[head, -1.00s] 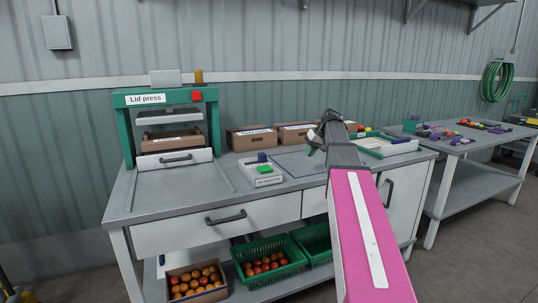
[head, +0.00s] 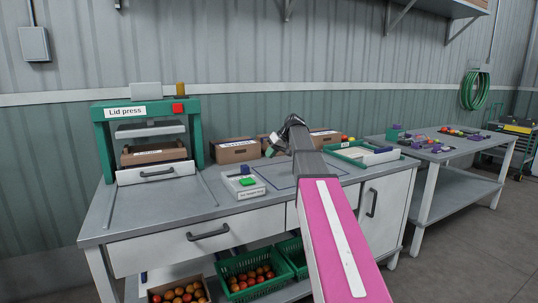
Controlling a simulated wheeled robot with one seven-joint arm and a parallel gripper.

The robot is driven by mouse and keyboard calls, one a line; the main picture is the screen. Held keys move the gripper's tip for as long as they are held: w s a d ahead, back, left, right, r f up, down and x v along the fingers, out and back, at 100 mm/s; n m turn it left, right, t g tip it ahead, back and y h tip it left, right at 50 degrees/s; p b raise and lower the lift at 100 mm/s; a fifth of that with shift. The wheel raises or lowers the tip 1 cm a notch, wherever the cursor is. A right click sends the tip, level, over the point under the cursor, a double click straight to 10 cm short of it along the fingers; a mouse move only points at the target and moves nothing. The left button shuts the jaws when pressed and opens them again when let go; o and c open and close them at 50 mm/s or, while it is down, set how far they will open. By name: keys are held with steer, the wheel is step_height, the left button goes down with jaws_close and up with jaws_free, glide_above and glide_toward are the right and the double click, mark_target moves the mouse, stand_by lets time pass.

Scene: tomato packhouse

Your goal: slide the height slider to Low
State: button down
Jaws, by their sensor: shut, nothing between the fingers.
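A small white box (head: 236,193) with a label on its front stands on the bench. It has a green block (head: 247,182) and a blue-purple block (head: 245,170) on top. The label is too small to read, and I cannot tell whether either block is the height slider. The lid press (head: 150,135), a green frame with a red button, stands at the bench's left end. No Low mark is readable. My gripper (head: 272,150) is shut and empty, above the back of the bench, to the right of and beyond the white box, apart from it.
Cardboard boxes (head: 236,151) stand along the back of the bench (head: 150,215). A green tray (head: 352,155) lies right of my arm. A second table (head: 455,150) holds small coloured items. Crates of tomatoes (head: 225,268) sit below. The bench's left front is clear.

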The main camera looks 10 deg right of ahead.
mark_target(245, 169)
steer(key=x, duration=0.6)
steer(key=shift+w+a+f, duration=0.1)
steer(key=shift+a+f, duration=0.05)
steer(key=shift+f, duration=0.15)
steer(key=shift+s+a+f, duration=0.1)
steer(key=shift+s+a, duration=0.05)
steer(key=shift+a, duration=0.4)
steer(key=shift+s+a+f, duration=0.1)
steer(key=shift+s+a, duration=0.1)
steer(key=shift+a, duration=0.4)
steer(key=shift+s+a, duration=0.2)
steer(key=shift+a, duration=0.7)
steer(key=a, duration=0.2)
steer(key=s+a, duration=0.1)
steer(key=a, duration=0.3)
steer(key=shift+s+a, duration=0.15)
steer(key=shift+s, duration=0.25)
